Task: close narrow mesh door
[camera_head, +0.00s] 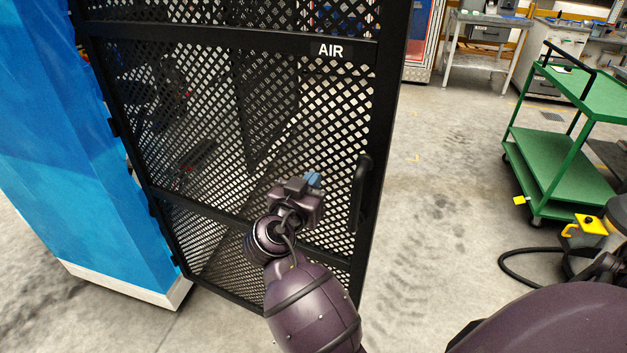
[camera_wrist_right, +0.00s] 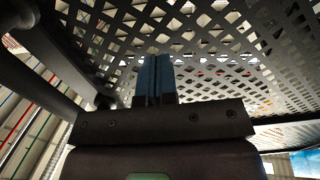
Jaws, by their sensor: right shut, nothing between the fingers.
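The narrow black mesh door (camera_head: 205,125), with an "AIR" label, fills the middle of the head view. Its left side has hinges beside a blue panel, and its right edge stands out over open floor, so it looks swung open. A black vertical handle (camera_head: 360,195) is on its right side. My right gripper (camera_head: 313,180) is in front of the lower mesh, left of the handle, with its blue fingers shut and empty. In the right wrist view the shut fingers (camera_wrist_right: 157,75) point at the mesh (camera_wrist_right: 215,40); I cannot tell if they touch it. My left gripper is not in view.
A blue panel (camera_head: 75,150) with a pale base stands left of the door. A green cart (camera_head: 565,175) and a yellow item (camera_head: 590,228) with a black hose are at the right. A workbench (camera_head: 490,35) is at the back.

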